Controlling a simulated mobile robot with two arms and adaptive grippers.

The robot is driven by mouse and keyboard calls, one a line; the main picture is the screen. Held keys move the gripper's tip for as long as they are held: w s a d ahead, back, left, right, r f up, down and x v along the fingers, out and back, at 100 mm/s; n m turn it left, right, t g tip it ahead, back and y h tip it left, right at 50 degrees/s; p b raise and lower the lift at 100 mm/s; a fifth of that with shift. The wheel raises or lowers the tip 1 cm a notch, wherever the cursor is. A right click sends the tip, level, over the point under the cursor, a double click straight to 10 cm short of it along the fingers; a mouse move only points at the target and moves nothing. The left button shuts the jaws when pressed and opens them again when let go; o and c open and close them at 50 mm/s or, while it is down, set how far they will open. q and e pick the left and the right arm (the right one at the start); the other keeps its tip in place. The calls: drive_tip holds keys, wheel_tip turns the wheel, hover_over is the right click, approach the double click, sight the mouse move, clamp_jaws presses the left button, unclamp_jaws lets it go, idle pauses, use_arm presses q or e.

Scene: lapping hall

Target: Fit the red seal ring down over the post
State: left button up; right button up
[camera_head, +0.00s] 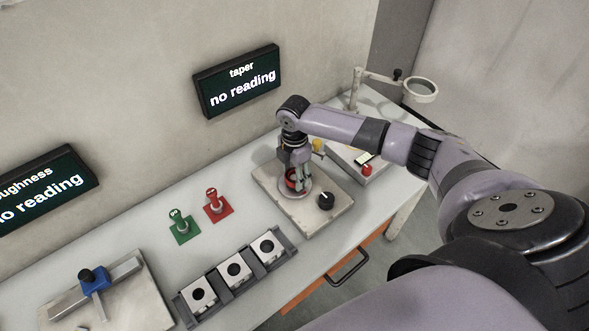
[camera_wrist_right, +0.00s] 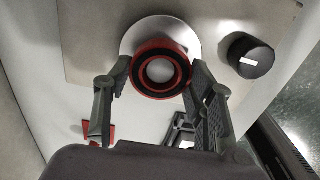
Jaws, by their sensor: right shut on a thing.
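The red seal ring (camera_wrist_right: 137,76), dark on its inner face, is between the two fingers of my right gripper (camera_wrist_right: 160,78) in the right wrist view. The gripper is shut on it. In the head view the ring (camera_head: 290,181) shows low under the right gripper (camera_head: 296,172), over a pale round disc (camera_head: 305,190) on a grey plate. The disc also shows behind the ring in the wrist view (camera_wrist_right: 128,41). A light round shape shows through the ring's hole; I cannot tell whether the ring is around the post or above it. My left gripper is out of view.
A black knob (camera_head: 326,201) stands on the plate (camera_head: 325,222) right of the disc. Red (camera_head: 216,204) and green (camera_head: 181,227) stamp-like pieces stand to the left. A rack of blocks (camera_head: 234,270) lies in front. A lamp-like magnifier (camera_head: 420,90) stands at the back right.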

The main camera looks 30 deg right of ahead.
drive_tip(key=o, duration=1.3)
drive_tip(key=shift+r, duration=0.1)
wheel_tip(320, 180, up, 12)
drive_tip(key=shift+f, duration=0.1)
drive_tip(key=shift+s, duration=0.1)
